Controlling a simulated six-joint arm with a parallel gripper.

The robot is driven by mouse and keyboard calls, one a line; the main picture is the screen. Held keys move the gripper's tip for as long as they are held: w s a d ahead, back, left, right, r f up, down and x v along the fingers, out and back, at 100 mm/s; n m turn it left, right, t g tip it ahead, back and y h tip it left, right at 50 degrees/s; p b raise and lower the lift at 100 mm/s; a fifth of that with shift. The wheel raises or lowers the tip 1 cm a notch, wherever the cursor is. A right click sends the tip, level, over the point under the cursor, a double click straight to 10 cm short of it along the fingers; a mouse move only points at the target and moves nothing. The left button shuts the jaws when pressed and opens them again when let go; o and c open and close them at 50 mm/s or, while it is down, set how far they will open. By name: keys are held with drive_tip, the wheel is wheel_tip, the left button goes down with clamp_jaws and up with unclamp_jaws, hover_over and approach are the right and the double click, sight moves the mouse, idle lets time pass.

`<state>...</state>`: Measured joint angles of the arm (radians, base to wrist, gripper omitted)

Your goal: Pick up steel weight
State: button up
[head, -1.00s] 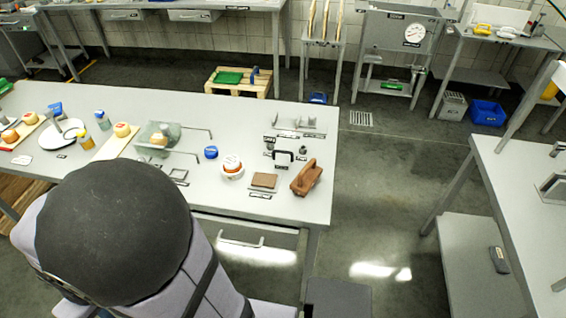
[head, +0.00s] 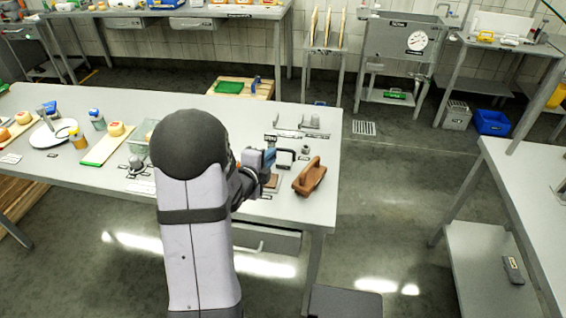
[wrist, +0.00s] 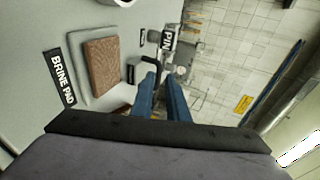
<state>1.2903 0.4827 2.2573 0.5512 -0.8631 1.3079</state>
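My gripper (head: 268,160) is over the right part of the long table, close to a black arched piece (head: 285,157). In the wrist view its two blue fingers (wrist: 161,80) are apart with a gap between them, and I see nothing held. The black arched piece (wrist: 152,66) shows just beyond the fingertips; I cannot tell if they touch it. A small grey metal piece (head: 305,150) stands to the right of the black piece in the head view and may be the steel weight. Its label cannot be read.
A brown pad (wrist: 107,65) on a grey plate lies left of the fingers, labelled "BRINE PAD". A brown handled block (head: 309,178) stands near the table's right end. A metal rack (head: 312,122) is behind.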

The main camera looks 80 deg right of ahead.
sight(284, 157)
drive_tip(key=shift+s+f+m, duration=0.15)
drive_tip(key=shift+s+m, duration=0.35)
drive_tip(key=shift+s, duration=0.4)
drive_tip(key=shift+p+x, duration=1.2)
drive_tip(key=shift+x, duration=4.8)
drive_tip(key=shift+s, duration=0.1)
clamp_jaws()
drive_tip(key=shift+r, duration=0.2)
